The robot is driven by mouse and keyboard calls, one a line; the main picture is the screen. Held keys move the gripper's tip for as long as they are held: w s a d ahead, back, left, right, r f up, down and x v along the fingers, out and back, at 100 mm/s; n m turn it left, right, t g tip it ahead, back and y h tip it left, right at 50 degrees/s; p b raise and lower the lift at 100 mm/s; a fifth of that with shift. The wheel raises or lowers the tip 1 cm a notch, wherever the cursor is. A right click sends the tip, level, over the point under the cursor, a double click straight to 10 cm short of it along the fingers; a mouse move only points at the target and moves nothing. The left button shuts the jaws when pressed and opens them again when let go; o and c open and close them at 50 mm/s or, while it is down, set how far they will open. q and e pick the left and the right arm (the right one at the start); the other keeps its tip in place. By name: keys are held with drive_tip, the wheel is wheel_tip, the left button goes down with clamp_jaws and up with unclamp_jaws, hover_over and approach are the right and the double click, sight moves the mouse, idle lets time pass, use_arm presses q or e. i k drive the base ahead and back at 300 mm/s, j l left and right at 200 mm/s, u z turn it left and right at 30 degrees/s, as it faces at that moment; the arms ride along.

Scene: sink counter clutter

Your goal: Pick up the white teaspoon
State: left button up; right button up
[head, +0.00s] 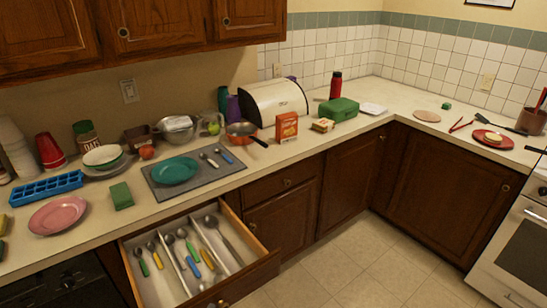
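Two small spoons lie on the grey mat (204,173) beside the teal plate (174,170). The left one is a pale spoon (209,160) that looks white or silver; the right one has a blue handle (226,156). The open drawer (262,268) below holds several spoons, with green (144,268), yellow (158,260), blue (193,266) and orange (207,259) handles, and a long dark one (230,247). I cannot tell for sure which spoon is the white teaspoon. Neither of my grippers is in view.
The drawer sticks out in front of the counter. A pink plate (57,214), blue ice tray (46,189), green sponge (121,195), orange pan (241,130) and orange box (287,127) crowd the counter. The floor (345,262) right of the drawer is clear.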

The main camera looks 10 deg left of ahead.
sight(203, 155)
drive_tip(key=i+l+z, duration=0.35)
drive_tip(key=i, duration=0.5)
drive_tip(key=i+z, duration=0.35)
drive_tip(key=i, duration=0.45)
drive_tip(key=i+u, duration=0.35)
drive_tip(key=u, duration=0.15)
drive_tip(key=i+l+u, duration=0.2)
drive_tip(key=i+u, duration=0.25)
drive_tip(key=i+l+u, duration=0.25)
drive_tip(key=u, duration=0.25)
